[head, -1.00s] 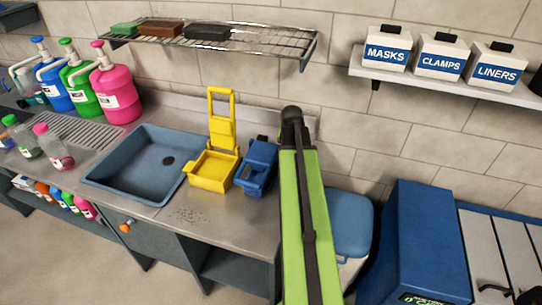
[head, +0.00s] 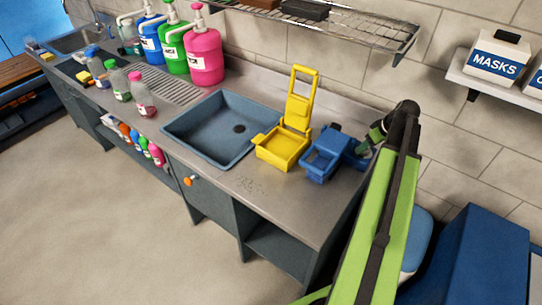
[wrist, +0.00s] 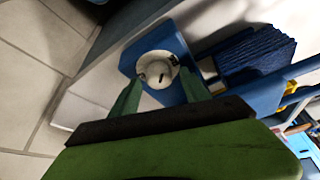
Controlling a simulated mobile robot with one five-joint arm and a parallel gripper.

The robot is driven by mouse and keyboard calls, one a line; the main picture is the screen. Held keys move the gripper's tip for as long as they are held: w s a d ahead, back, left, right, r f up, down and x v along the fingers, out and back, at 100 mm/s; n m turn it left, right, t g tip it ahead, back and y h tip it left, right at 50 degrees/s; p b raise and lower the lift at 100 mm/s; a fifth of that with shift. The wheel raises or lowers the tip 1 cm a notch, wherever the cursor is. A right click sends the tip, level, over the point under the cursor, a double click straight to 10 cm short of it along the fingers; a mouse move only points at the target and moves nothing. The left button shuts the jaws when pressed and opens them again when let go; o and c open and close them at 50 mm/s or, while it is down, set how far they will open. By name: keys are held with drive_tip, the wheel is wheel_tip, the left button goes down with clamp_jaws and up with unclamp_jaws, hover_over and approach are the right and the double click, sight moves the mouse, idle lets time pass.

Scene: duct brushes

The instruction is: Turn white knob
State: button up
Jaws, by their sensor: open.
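The white knob (wrist: 157,70) is round, with a dark slot-like mark at its middle, and sits on a blue plate (wrist: 130,62) in the wrist view. My gripper (wrist: 162,77) is open, with one green finger at each side of the knob's lower part in the picture. I cannot tell whether the fingers touch it. In the head view my gripper (head: 368,147) is at the right side of a blue device (head: 325,155) on the counter. The knob cannot be made out there.
A yellow wringer-like holder (head: 282,150) stands left of the blue device, beside the sink (head: 210,130). A wire rack (head: 340,30) hangs above. A blue cabinet (head: 480,260) stands at the lower right.

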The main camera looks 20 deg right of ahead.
drive_tip(key=n, duration=0.1)
drive_tip(key=n+y, duration=0.1)
drive_tip(key=n, duration=0.1)
drive_tip(key=shift+w+d+n, duration=0.2)
drive_tip(key=shift+d+n, duration=0.1)
drive_tip(key=shift+r+n+g+y, duration=0.2)
drive_tip(key=shift+n+g+y, duration=0.2)
drive_tip(key=shift+n, duration=0.5)
drive_tip(key=a+p+v, duration=0.2)
drive_tip(key=p+v, duration=0.6)
drive_tip(key=w+a+m+g, duration=0.1)
drive_tip(key=w+a, duration=0.1)
drive_tip(key=a, duration=0.5)
drive_tip(key=w+a+m+g+h, duration=0.1)
drive_tip(key=w+a+m, duration=0.1)
drive_tip(key=a, duration=0.6)
drive_tip(key=w+a+m+p, duration=0.1)
drive_tip(key=w+a, duration=0.1)
drive_tip(key=a, duration=0.6)
drive_tip(key=shift+w+f+m+g, duration=0.15)
drive_tip(key=shift+f+m+g, duration=0.15)
drive_tip(key=shift+g, duration=0.1)
drive_tip(key=a+f+m+h+b, duration=0.1)
drive_tip(key=a+f+b, duration=0.1)
drive_tip(key=a, duration=1.3)
drive_tip(key=shift+f+m+g, duration=0.2)
drive_tip(key=shift+m+g, duration=0.1)
drive_tip(key=shift+m, duration=0.1)
drive_tip(key=shift+w, duration=0.1)
